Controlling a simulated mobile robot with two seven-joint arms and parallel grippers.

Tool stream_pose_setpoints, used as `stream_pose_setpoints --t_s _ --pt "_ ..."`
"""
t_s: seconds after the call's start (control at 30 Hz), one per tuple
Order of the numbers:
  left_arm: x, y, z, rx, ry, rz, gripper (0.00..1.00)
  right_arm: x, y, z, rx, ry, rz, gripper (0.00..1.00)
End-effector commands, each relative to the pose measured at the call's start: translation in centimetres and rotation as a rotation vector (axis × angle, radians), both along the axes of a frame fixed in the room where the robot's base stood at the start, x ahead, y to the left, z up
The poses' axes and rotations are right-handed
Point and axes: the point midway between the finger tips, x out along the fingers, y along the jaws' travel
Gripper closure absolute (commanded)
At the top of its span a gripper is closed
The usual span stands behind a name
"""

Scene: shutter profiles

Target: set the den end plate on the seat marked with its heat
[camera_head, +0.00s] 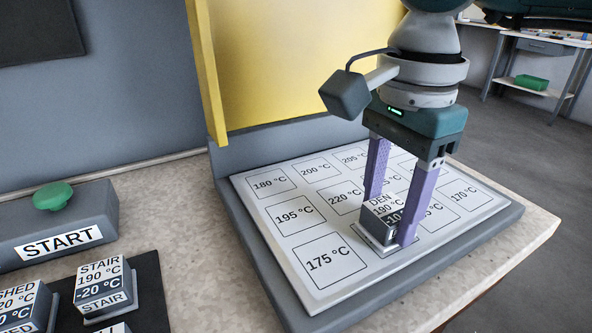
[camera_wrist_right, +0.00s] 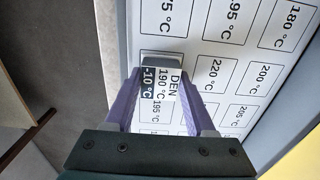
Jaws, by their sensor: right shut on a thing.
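The den end plate (camera_head: 381,207) is a small block with a grey base and a label reading DEN, 190 °C, -10 °C. My right gripper (camera_head: 390,222) has its purple fingers shut on it, over the front part of the white seat board (camera_head: 316,284), right of the 175 °C seat. In the right wrist view the plate (camera_wrist_right: 161,86) sits between the fingertips, upright label facing the camera. It covers part of the board; I cannot tell whether it touches. The 180 °C seat (camera_head: 268,183) is bare at the back left. My left gripper is not in view.
Other plates lie on a dark mat at the lower left, including a stair plate (camera_head: 102,284). A START box with a green button (camera_head: 53,196) stands behind them. The board has a raised grey rim, and a yellow panel (camera_head: 285,60) rises behind it.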

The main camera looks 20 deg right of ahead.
Motion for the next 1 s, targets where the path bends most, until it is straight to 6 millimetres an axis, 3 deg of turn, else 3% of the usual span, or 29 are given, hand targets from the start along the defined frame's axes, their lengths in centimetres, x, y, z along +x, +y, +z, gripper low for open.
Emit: stream_pose_setpoints --t_s 0.37,0.4,0.63,1.0 --pt "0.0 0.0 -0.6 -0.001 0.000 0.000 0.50 0.0 0.0 -0.6 0.000 -0.002 0.000 1.00" --pt "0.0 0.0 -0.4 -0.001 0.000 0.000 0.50 0.0 0.0 -0.4 0.000 -0.002 0.000 0.42" --pt "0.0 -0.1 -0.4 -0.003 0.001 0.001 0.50 0.0 0.0 -0.4 0.000 -0.001 0.000 0.16" --pt "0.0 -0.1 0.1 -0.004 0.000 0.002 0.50 0.1 0.0 0.4 0.000 -0.004 0.000 0.15"
